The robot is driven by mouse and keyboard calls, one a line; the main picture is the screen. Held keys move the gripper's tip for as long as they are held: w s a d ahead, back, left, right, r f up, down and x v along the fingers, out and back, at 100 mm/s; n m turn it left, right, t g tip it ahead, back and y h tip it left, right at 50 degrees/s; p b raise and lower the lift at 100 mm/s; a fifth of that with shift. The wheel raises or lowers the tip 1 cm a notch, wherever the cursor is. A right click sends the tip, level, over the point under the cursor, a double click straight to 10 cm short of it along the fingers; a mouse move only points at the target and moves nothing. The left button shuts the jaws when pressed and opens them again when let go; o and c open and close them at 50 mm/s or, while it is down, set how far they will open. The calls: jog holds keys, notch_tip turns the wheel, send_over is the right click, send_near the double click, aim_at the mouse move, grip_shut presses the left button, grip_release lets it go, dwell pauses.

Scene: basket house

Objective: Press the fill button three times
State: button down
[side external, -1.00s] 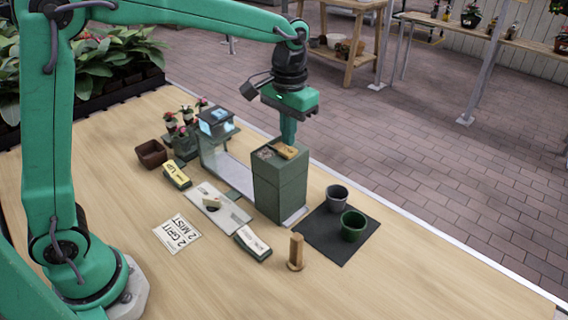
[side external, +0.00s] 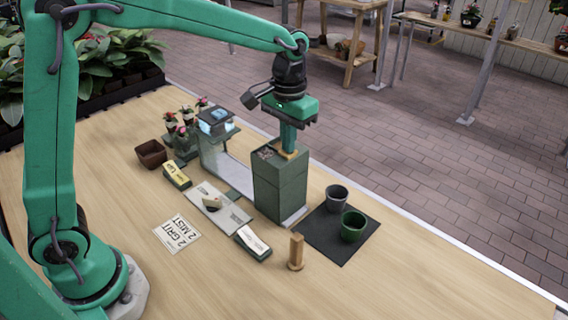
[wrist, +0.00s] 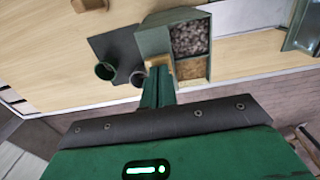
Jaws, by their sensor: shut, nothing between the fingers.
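My gripper (side external: 289,150) is shut and empty, pointing down at the top of the tall green box (side external: 280,187). Its fingertips also show in the wrist view (wrist: 158,70). They are at a tan block (wrist: 188,68) on the box's top; I cannot tell if they touch it. The block is partly hidden behind the fingers in the side view. In the wrist view the box has one compartment of grey gravel (wrist: 190,37) and one of brown material. I cannot make out a button marked fill.
A grey pot (side external: 336,197) and a green pot (side external: 353,226) stand on a dark mat (side external: 328,243).

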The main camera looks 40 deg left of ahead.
jog(key=shift+f, duration=0.25)
jog(key=shift+r, duration=1.15)
dwell(0.8)
notch_tip(320, 180, up, 6)
dwell(0.8)
jog(key=shift+s+a, duration=0.1)
jog(key=shift+s, duration=0.05)
